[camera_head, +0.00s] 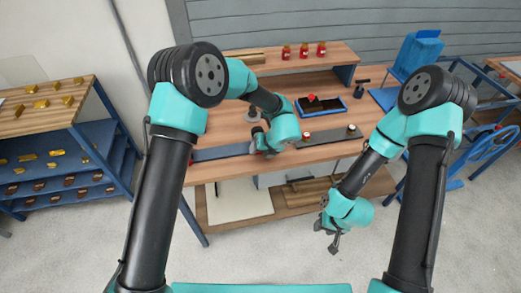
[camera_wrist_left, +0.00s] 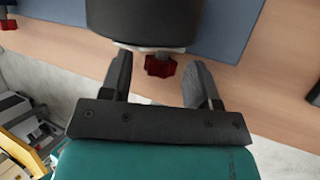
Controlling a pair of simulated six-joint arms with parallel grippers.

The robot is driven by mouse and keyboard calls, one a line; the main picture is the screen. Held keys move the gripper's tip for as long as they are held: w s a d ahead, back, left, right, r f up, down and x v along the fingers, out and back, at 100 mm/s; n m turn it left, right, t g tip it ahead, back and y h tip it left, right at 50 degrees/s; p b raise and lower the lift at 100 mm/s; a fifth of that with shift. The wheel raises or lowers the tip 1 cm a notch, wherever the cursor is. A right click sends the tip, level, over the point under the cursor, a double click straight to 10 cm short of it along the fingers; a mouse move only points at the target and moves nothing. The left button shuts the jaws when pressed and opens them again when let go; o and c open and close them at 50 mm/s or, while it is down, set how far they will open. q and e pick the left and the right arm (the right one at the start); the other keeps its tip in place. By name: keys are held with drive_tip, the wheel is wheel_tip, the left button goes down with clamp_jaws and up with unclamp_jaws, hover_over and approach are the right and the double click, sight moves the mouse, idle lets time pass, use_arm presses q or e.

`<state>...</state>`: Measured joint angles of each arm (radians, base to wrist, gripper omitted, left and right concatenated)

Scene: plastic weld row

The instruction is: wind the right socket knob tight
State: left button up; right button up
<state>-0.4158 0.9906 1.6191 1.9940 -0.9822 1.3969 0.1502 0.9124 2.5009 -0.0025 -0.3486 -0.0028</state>
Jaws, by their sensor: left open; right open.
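In the left wrist view, a red knob (camera_wrist_left: 160,66) sits at the lower edge of a large dark rounded body (camera_wrist_left: 143,22). My left gripper (camera_wrist_left: 163,78) is open, its fingers on either side of this knob with gaps to both. A second red knob (camera_wrist_left: 7,22) shows at the upper left corner. In the head view, my left gripper (camera_head: 262,142) is down at the dark strip on the bench, and my arm partly hides what it faces. I cannot tell for sure which socket it is at. My right gripper (camera_head: 335,243) hangs open and empty in front of the bench.
On the wooden bench (camera_head: 222,131), the grey strip (camera_head: 222,152) carries a small red-topped piece (camera_head: 307,137) and another small piece (camera_head: 351,129). A blue tray (camera_head: 340,107) lies behind. Red jars (camera_head: 304,51) stand on the shelf. A rack (camera_head: 62,140) stands at left.

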use_arm(q)
drive_tip(key=v, duration=1.7)
drive_tip(key=shift+w+a+r, duration=0.1)
drive_tip(key=shift+a+r, duration=0.05)
drive_tip(key=shift+a, duration=0.1)
